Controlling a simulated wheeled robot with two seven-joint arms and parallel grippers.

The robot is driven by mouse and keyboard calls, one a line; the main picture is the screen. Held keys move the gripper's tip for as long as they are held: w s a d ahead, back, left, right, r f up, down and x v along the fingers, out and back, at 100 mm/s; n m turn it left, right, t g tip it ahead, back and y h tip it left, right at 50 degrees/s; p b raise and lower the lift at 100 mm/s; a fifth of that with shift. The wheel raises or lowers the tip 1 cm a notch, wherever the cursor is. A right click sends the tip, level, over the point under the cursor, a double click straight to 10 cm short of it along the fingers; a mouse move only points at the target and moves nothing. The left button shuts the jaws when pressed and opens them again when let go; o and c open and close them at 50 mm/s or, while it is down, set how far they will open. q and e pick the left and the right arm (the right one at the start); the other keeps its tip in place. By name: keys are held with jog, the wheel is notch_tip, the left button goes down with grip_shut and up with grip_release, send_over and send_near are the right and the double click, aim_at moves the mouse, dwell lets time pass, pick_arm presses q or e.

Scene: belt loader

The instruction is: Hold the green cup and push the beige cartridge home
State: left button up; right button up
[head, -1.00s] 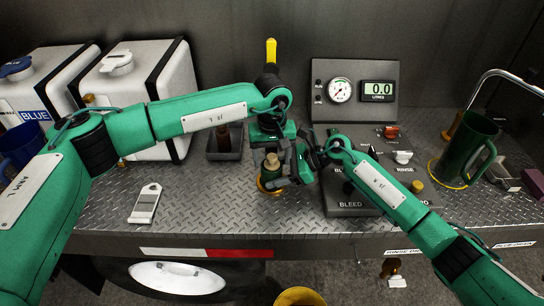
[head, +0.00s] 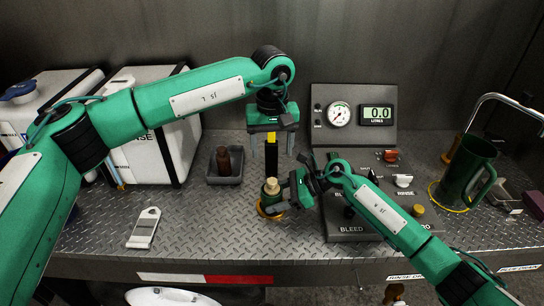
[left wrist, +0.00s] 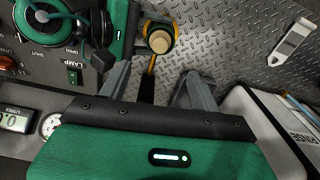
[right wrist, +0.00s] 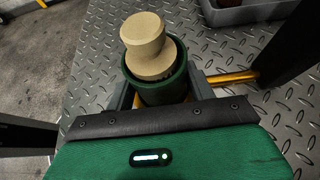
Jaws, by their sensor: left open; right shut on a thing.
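The small green cup (head: 270,196) stands on the metal deck in a yellow ring. My right gripper (right wrist: 160,98) is shut on it from the right. The beige cartridge (right wrist: 147,45) sits in the cup's mouth, its knobbed top well above the rim; its lower part is hidden inside. It also shows in the head view (head: 271,184) and the left wrist view (left wrist: 160,41). My left gripper (head: 272,150) is open and empty, fingers down, above and behind the cup, apart from the cartridge.
A black-and-yellow post (head: 271,163) stands just behind the cup. A grey tray (head: 224,178) with a brown piece is at the left. The control panel (head: 345,225) stands right of the cup, with a large green mug (head: 466,172) beyond. A white tag (head: 144,228) lies front left.

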aim_at(272, 181)
pick_arm(q)
jog(key=shift+c, duration=0.2)
jog(key=c, duration=0.4)
jog(key=shift+f, duration=0.3)
jog(key=c, duration=0.3)
jog(key=shift+f, duration=0.8)
grip_shut()
jog(key=shift+f, duration=3.05)
jog(key=shift+f, duration=0.2)
jog(key=shift+r, duration=0.1)
notch_tip(272, 181, up, 15)
jog(key=shift+f, duration=0.2)
